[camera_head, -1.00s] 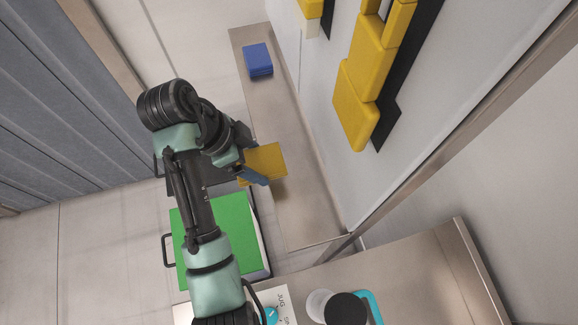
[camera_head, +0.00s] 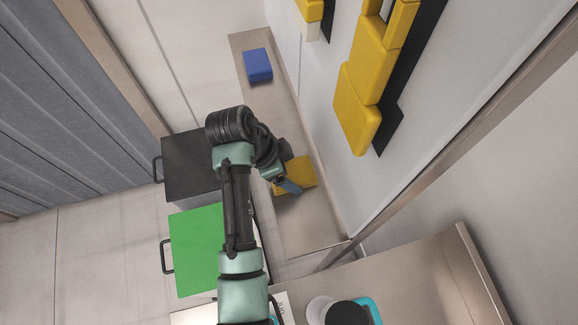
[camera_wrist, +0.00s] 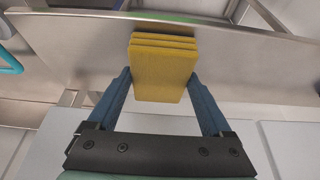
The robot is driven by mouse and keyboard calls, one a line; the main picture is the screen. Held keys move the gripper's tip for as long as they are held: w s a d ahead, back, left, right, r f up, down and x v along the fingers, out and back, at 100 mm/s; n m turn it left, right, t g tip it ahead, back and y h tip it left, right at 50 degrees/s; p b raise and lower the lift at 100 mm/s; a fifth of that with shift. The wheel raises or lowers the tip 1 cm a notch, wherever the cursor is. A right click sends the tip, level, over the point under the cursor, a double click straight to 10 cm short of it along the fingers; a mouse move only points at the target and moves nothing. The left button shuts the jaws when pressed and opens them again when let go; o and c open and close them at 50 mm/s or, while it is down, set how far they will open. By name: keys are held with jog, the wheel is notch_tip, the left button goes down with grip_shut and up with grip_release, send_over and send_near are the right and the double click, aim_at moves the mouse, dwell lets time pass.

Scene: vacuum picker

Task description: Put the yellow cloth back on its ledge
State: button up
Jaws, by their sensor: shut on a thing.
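The yellow cloth (camera_head: 299,174) is a folded block with layered edges. In the head view it is over the metal ledge (camera_head: 285,135), on the part nearer the bottom of the picture. My gripper (camera_head: 293,189) is shut on it. In the wrist view the cloth (camera_wrist: 164,72) sits between the two blue fingers of my gripper (camera_wrist: 164,90), which press its sides. I cannot tell whether the cloth touches the ledge surface. My arm hides part of the cloth's left side in the head view.
A blue folded cloth (camera_head: 258,64) lies farther along the ledge. A black box (camera_head: 188,165) and a green-topped box (camera_head: 195,250) stand left of the ledge. A wall with yellow blocks (camera_head: 357,122) rises on the right. A counter (camera_head: 425,275) crosses the bottom right.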

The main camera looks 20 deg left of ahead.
jog(key=shift+f, duration=0.15)
jog(key=o, duration=1.1)
jog(key=shift+p+v, duration=2)
jog(key=shift+v, duration=4.15)
